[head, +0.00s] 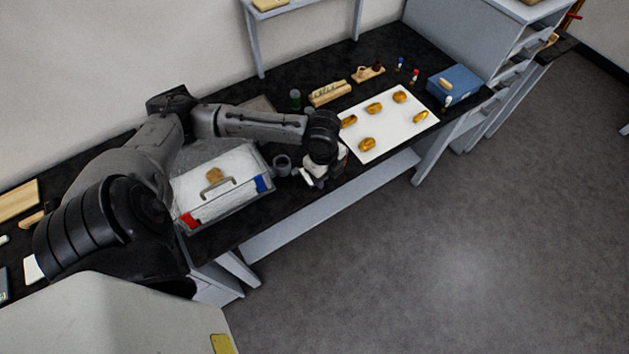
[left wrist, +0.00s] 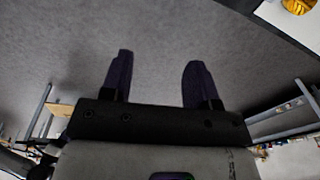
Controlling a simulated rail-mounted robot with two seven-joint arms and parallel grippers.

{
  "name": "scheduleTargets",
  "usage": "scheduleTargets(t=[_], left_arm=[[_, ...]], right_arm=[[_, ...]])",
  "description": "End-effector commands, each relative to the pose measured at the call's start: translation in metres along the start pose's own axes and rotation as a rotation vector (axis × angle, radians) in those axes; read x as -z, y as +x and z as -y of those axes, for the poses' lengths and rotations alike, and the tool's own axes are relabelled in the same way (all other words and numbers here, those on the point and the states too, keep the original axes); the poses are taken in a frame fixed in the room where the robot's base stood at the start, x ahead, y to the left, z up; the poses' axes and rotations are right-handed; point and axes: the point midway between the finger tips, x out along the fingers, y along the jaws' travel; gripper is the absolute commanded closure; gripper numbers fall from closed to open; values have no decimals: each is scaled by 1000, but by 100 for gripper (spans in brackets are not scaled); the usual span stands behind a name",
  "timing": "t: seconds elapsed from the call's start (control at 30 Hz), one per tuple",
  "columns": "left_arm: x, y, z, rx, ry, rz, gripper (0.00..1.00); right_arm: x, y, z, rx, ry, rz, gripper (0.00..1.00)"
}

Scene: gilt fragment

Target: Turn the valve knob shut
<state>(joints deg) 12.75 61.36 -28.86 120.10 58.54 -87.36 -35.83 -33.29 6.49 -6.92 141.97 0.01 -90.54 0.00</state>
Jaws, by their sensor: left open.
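I cannot make out a valve knob in either view. My left gripper (head: 315,179) hangs at the front edge of the black bench, just left of the white mat. In the left wrist view its two dark fingers (left wrist: 158,75) are apart with nothing between them, and grey floor shows beyond. The wrist and arm hide part of the bench behind them. My right gripper is in neither view.
The white mat (head: 385,139) bears several golden pieces. A blue box (head: 459,83) is at the right. Open floor (head: 470,240) lies in front.

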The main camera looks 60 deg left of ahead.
Motion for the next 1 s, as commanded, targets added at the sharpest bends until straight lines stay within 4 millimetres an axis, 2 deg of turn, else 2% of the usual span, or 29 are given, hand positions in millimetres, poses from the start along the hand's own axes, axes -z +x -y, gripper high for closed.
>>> scheduleTargets(t=[0.03, 0.1, 0.23, 0.37, 0.57, 1.0], left_arm=[[-20, 12, 11, -2, 9, 27, 45], [-40, 9, 21, -16, 20, 45, 45], [-68, 1, 32, -35, 25, 63, 45], [-85, -6, 38, -45, 23, 69, 45], [-95, -1, 39, -52, 20, 68, 45], [-100, 77, 34, -54, 20, 68, 45]], right_arm=[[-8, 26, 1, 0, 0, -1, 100], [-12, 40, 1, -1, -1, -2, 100], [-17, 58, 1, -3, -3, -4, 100], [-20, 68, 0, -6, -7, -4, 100], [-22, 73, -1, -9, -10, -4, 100], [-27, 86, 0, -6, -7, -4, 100]])
